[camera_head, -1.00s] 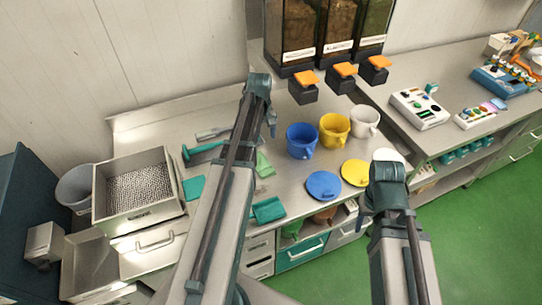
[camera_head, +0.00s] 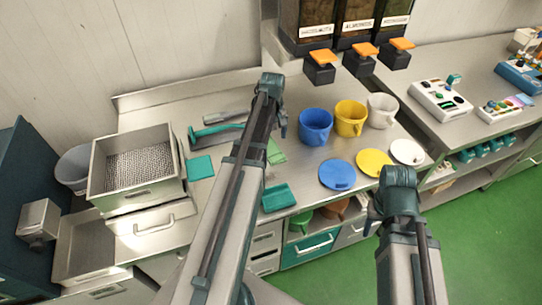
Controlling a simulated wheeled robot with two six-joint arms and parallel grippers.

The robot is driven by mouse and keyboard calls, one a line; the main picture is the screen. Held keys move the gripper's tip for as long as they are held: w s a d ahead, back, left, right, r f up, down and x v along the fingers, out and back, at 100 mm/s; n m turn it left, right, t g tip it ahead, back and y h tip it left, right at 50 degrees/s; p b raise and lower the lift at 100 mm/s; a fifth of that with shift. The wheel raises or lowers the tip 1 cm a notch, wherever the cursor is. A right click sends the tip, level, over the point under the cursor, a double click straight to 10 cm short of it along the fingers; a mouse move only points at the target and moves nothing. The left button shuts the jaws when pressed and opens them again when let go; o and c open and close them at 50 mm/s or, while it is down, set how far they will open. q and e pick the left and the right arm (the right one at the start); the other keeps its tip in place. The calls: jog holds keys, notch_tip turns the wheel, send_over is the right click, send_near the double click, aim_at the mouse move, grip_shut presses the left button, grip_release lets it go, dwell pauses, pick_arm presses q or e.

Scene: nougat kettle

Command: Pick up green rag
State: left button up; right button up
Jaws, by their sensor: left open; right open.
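A light green rag (camera_head: 276,152) lies flat on the steel counter, partly hidden behind my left arm. My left gripper (camera_head: 283,130) is open and empty, above the counter between the rag and the blue mug as seen in the picture. My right gripper (camera_head: 372,222) is open and empty at the lower right, in front of the counter and away from the rag. A flat teal square (camera_head: 200,167) lies further left on the counter.
Blue (camera_head: 316,125), yellow (camera_head: 350,118) and white (camera_head: 382,110) mugs stand right of the rag, with blue, yellow and white discs before them. A teal tray (camera_head: 278,197) lies near the front edge. A steel bin (camera_head: 137,195) stands left. Dispensers (camera_head: 357,25) are behind.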

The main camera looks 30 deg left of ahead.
aim_at(272, 149)
pick_arm(q)
jog(key=f+b, duration=0.5)
jog(key=shift+s+f, duration=0.2)
jog(key=shift+r, duration=0.1)
jog(key=c, duration=1.2)
jog(key=shift+o, duration=0.2)
jog(key=shift+r, duration=0.1)
notch_tip(272, 149, up, 10)
jog(key=p, duration=1)
